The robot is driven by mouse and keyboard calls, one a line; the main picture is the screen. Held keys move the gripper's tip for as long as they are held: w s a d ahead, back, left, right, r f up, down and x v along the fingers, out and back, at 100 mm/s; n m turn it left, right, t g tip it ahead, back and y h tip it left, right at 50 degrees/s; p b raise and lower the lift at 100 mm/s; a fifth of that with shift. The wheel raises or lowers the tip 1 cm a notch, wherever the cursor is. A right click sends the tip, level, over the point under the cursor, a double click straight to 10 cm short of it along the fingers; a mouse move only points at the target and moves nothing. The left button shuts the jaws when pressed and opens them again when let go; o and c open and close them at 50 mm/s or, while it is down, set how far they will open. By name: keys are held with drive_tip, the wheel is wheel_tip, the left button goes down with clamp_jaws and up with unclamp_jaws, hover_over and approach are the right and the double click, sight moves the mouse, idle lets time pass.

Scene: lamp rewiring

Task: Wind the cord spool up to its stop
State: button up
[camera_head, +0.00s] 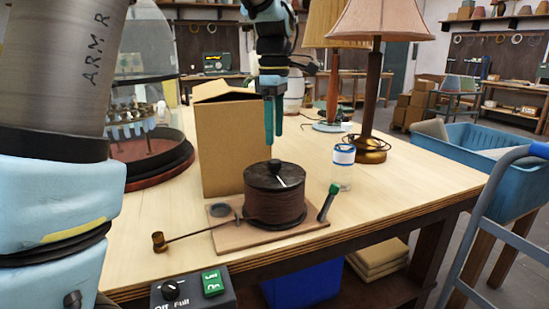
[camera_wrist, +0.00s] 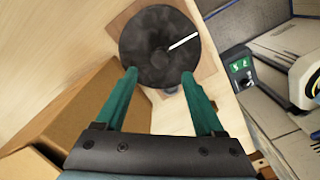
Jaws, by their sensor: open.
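The cord spool (camera_head: 275,193) stands upright on a flat wooden board (camera_head: 300,230) on the workbench. It is wound with brown cord and has a black top disc with a central knob and a white line. In the wrist view the spool's black top (camera_wrist: 158,47) lies just beyond my fingertips, its white line pointing up and to the right. My gripper (camera_head: 273,143) points down above the spool, its teal fingers open and empty. In the wrist view the open fingers (camera_wrist: 159,73) spread to either side of the disc's lower part, and a gap to the spool shows in the head view.
A cardboard box (camera_head: 230,143) stands close behind the spool. A green-handled tool (camera_head: 328,203), a clear jar (camera_head: 342,168) and a lamp (camera_head: 375,80) are to the right. A control box (camera_head: 193,288) sits at front.

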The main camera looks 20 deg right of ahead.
sight(274, 161)
wheel_tip(274, 161, down, 7)
drive_tip(key=shift+f, duration=0.1)
drive_tip(key=shift+c, duration=0.3)
clamp_jaws()
idle(0.5)
idle(0.8)
